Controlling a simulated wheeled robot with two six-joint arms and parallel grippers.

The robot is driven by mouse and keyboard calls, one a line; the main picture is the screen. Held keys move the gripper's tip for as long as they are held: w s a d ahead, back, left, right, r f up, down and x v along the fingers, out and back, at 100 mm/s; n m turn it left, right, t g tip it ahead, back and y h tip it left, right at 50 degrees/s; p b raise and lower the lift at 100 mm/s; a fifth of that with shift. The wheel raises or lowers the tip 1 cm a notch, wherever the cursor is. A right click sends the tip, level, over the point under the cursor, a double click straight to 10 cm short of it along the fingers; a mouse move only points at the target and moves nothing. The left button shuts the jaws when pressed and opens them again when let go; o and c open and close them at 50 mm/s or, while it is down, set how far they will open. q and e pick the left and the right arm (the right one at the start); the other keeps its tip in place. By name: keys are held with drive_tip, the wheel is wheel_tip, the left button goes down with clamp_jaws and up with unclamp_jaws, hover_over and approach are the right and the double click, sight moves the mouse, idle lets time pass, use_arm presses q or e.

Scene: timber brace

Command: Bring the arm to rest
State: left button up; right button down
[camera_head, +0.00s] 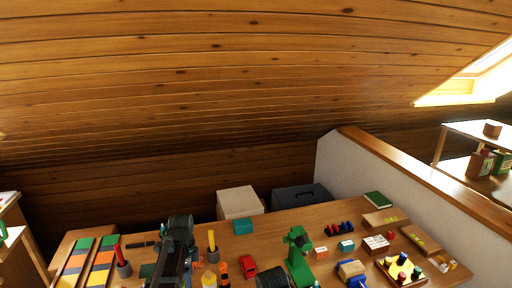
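A dark arm link of mine rises from the bottom edge, left of the middle, over the wooden table (310,218). Its upper end is a thick dark joint above the table's left half. No gripper fingers show on it. Neither of my grippers can be made out in this view, so what they hold is hidden.
A green stand (298,256), a red toy car (248,266) and a teal box (243,226) are on the table. Striped boards (73,262) lie at left. A tray with pegs (402,271) and wooden blocks crowd the right. A low wall (390,190) borders the right side.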

use_arm(q)
drive_tip(key=s+d+n, duration=0.2)
drive_tip(key=s+d, duration=0.2)
drive_tip(key=s+d+n, duration=0.3)
drive_tip(key=s+d, duration=0.2)
drive_tip(key=shift+d, duration=0.25)
drive_tip(key=s+d+n+y, duration=0.1)
drive_tip(key=s+d+n, duration=0.5)
drive_tip(key=s, duration=0.4)
drive_tip(key=shift+s+d+n, duration=0.4)
drive_tip(key=shift+n, duration=0.1)
drive_tip(key=shift+a, duration=0.1)
use_arm(e)
drive_tip(key=shift+w+a, duration=0.1)
